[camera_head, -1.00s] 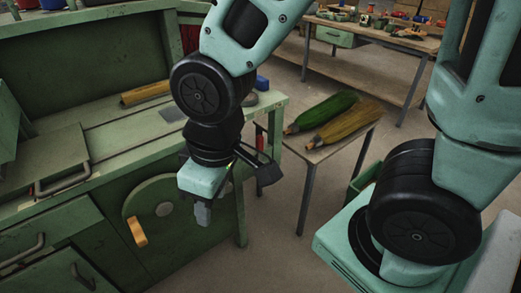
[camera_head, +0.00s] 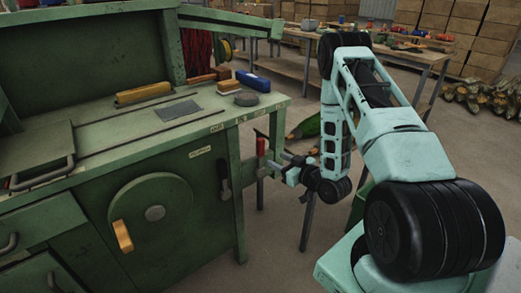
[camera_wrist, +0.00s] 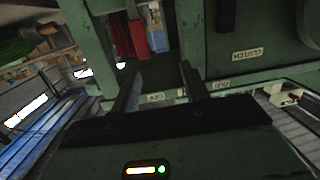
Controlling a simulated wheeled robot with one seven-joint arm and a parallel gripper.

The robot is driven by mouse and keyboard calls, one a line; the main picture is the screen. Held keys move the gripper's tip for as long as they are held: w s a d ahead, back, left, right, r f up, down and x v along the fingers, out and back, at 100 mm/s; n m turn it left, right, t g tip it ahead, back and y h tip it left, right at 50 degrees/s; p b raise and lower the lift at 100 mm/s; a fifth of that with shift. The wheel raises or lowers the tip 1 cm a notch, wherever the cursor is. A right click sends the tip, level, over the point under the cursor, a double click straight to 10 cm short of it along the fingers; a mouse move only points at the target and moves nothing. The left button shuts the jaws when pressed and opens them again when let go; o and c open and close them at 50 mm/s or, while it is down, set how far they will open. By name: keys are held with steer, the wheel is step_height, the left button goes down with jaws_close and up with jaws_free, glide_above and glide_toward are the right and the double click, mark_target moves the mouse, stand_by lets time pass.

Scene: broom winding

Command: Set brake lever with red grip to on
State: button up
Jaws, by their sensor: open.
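The brake lever's red grip (camera_head: 262,147) stands upright beside the right end of the green bench in the head view. A red part that looks like this grip (camera_wrist: 137,38) shows at the top of the wrist view, beyond the fingers. My gripper (camera_head: 277,164) is just right of and slightly below the grip in the head view, pointing left toward it. In the wrist view the two fingers (camera_wrist: 160,86) are apart with nothing held between them. I cannot tell whether a finger touches the lever. The lever's lower part is partly hidden.
The green bench (camera_head: 184,137) fills the left, with a round handwheel (camera_head: 152,213) on its front. Small labels, including ON and OFF, lie along its edge; a CLUTCH label (camera_wrist: 248,54) shows in the wrist view.

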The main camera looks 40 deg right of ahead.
mark_target(263, 145)
steer(key=s+d+f+m+t+h, duration=0.1)
steer(key=s+d, duration=0.2)
steer(key=w, duration=1.7)
steer(key=shift+a+f+p, duration=0.1)
steer(key=shift+p, duration=0.25)
